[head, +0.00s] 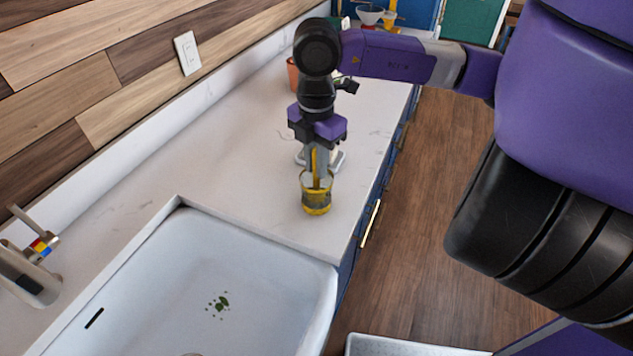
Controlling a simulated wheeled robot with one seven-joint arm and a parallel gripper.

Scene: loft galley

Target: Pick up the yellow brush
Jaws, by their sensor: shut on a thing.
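My gripper (319,174) points straight down over the white counter and is shut on the thin yellow upright handle of the yellow brush (315,163). The brush's lower end stands inside a small cup (317,205) with a yellow lower part and a pale rim. The fingers reach down to about the cup's rim and hide part of the brush and the rim. I cannot tell whether the brush touches the cup's bottom.
A white sink (250,270) with green bits in it lies in front of the cup, with a faucet (28,275) at its left. A grey-white object (339,161) sits just behind my gripper. A terracotta pot (293,75) stands farther back. The counter left of the cup is clear.

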